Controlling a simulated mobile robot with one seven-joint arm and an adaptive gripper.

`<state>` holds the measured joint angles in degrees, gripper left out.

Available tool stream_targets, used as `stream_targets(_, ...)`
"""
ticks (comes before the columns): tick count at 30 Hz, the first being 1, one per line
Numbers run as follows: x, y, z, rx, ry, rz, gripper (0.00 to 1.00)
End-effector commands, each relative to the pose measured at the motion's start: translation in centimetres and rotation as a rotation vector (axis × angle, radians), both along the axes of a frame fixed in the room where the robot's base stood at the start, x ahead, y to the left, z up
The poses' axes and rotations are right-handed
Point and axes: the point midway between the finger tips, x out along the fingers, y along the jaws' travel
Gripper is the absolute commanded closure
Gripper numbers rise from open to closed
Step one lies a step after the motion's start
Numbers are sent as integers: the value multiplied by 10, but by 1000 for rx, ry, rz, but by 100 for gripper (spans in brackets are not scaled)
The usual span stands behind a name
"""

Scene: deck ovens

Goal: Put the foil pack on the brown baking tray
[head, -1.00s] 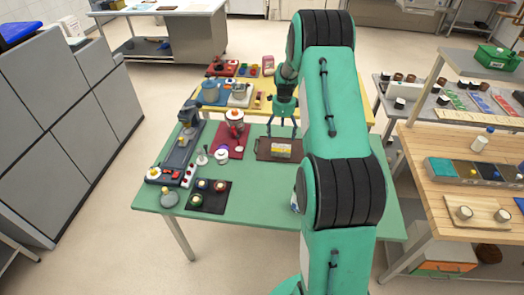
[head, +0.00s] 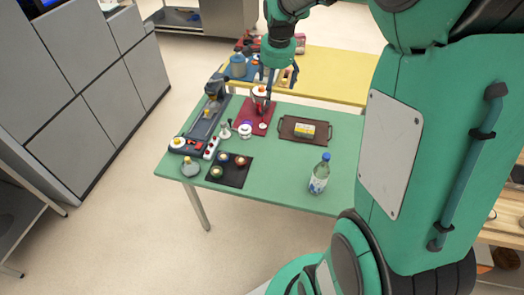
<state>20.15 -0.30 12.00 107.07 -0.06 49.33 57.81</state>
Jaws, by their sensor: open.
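The brown baking tray (head: 287,127) lies flat on the green table. A small pale pack with a yellow band, which looks like the foil pack (head: 305,131), lies inside the tray, within its rim. My gripper (head: 268,90) is open, with its fingers pointing down. It is apart from the pack, to its left and toward the back, near the red-and-white appliance on the red mat. Its fingers partly overlap that appliance in the picture; I cannot tell if they touch. Nothing shows between the fingers.
A clear bottle with a blue cap (head: 319,174) stands in front of the tray. The red mat (head: 246,116), a dark mat with small jars (head: 233,176) and a long grey machine (head: 204,122) fill the left side. A yellow table (head: 335,70) stands behind.

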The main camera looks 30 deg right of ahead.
Motion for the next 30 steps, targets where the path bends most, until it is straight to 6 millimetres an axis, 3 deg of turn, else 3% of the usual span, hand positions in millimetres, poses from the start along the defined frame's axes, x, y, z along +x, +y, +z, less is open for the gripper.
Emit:
stream_targets(3, -23, 32, 27, -31, -23, 130, 14)
stream_targets(13, -98, 107, 75, -124, -78, 491, 14)
stream_targets(21, -166, 156, 93, -211, -121, 784, 14)
stream_targets(30, -241, 196, 94, -320, -172, 1095, 14)
